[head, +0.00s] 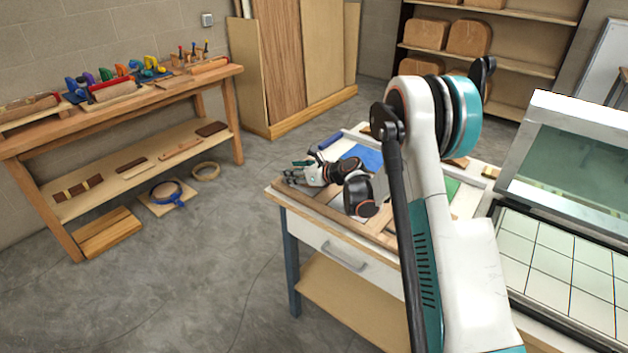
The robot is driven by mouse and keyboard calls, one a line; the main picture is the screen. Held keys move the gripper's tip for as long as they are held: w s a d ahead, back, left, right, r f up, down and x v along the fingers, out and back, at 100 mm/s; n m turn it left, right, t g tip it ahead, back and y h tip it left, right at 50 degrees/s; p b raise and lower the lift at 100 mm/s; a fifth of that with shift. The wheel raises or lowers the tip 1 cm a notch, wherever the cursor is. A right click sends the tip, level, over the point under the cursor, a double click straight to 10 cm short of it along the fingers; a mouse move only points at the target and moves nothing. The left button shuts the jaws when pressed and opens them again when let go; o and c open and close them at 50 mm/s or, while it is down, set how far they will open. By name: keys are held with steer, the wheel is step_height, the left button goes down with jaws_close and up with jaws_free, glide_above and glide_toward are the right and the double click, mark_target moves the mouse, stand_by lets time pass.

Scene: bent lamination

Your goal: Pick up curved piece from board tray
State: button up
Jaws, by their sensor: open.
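My gripper (297,178) reaches over the left side of the workbench (278,190), above a wooden tray-like surface (318,203). It is small in the view and looks empty, with its fingers apart and pointing left. I cannot make out a curved piece in the tray. My arm and wrist cover much of the bench top and may hide it.
A blue sheet (368,158) and a blue roll (330,140) lie behind my gripper. A glass-lidded machine (575,165) stands at right. A long wooden bench (120,105) with clamps is at left. Shelves with brown curved pieces (427,35) stand behind. Floor between benches is open.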

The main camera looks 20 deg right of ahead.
jaws_close()
steer(key=shift+r, duration=0.1)
